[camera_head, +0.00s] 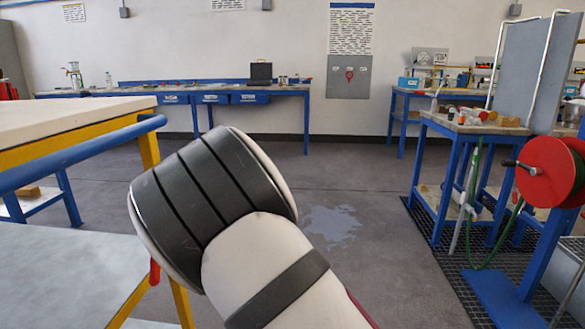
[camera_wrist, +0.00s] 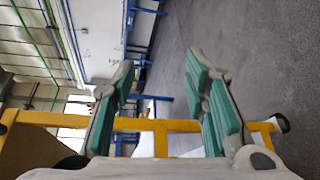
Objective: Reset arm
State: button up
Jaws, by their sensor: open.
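In the head view my own arm (camera_head: 273,262) rises from the bottom edge, bent, with a wide dark-banded joint at the centre left. It hides part of the floor behind it, and its end does not show there. In the wrist view my gripper (camera_wrist: 160,68) has its green-padded fingers spread wide apart. Nothing shows held between them. The wrist view is turned on its side.
A yellow-framed table (camera_head: 75,118) with a blue rail stands close at left. A blue-legged workbench (camera_head: 470,128) and red hose reel (camera_head: 549,171) stand at right. A long bench (camera_head: 280,90) lines the back wall. Open grey floor (camera_head: 350,190) lies between them.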

jog(key=s+d+r+m+g+h, duration=0.25)
jog(key=s+d+m, duration=0.25)
jog(key=d+m, duration=0.25)
jog(key=s+d+r+m+g+h, duration=0.2)
jog(key=s+d+r+m+g, duration=0.15)
jog(key=d+m, duration=0.35)
jog(key=s+d+r+m+g, duration=0.3)
jog(key=s+d, duration=0.1)
jog(key=s, duration=0.9)
jog(key=s+d+r+m+g, duration=0.2)
jog(key=s+d+m+g, duration=0.15)
jog(key=s, duration=0.95)
jog(key=s+d+r+m+g, duration=0.3)
jog(key=s, duration=1)
notch_tip(320, 180, up, 35)
jog(key=s+t+p, duration=0.1)
jog(key=t+p, duration=0.3)
jog(key=p, duration=2.9)
jog(key=shift+d+h, duration=0.45)
